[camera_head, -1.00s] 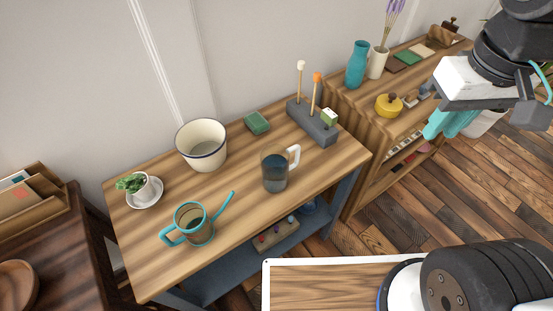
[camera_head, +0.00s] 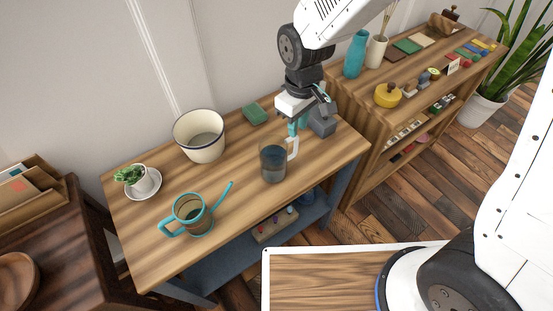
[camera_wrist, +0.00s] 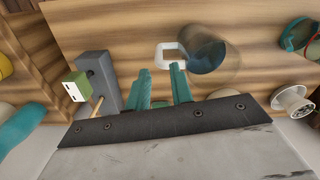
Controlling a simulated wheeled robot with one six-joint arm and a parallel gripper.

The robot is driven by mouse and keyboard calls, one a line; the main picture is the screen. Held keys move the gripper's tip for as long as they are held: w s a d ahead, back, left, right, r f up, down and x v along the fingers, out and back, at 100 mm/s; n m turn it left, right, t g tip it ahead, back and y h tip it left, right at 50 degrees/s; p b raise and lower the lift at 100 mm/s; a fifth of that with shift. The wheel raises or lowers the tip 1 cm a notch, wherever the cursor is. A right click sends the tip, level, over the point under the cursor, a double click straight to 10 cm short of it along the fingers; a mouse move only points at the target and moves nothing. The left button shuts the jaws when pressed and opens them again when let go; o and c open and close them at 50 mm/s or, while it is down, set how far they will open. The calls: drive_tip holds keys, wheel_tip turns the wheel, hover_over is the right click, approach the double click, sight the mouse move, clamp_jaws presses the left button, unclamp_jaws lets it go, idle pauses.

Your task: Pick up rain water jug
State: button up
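The rain water jug (camera_head: 272,163) is a clear jug with dark bluish water in it and a white handle on its right. It stands upright on the wooden table. In the wrist view the jug (camera_wrist: 207,55) shows at upper right of the fingers, with its square white handle (camera_wrist: 170,46) pointing left. My gripper (camera_head: 296,128) hangs just behind the handle. In the wrist view my gripper's teal fingers (camera_wrist: 162,72) are apart with nothing between them. The handle lies just past the fingertips, nearer the right finger; I cannot tell whether they touch.
A teal-trimmed watering can (camera_head: 192,215), cream pot (camera_head: 200,138), small plant (camera_head: 142,182) and green block (camera_head: 254,114) share the table (camera_head: 150,245). A grey holder (camera_wrist: 95,68) stands close left of the fingers in the wrist view. A shelf unit (camera_head: 352,120) stands at right.

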sight(297, 139)
wheel_tip(297, 139, down, 6)
drive_tip(key=shift+f, duration=0.1)
clamp_jaws()
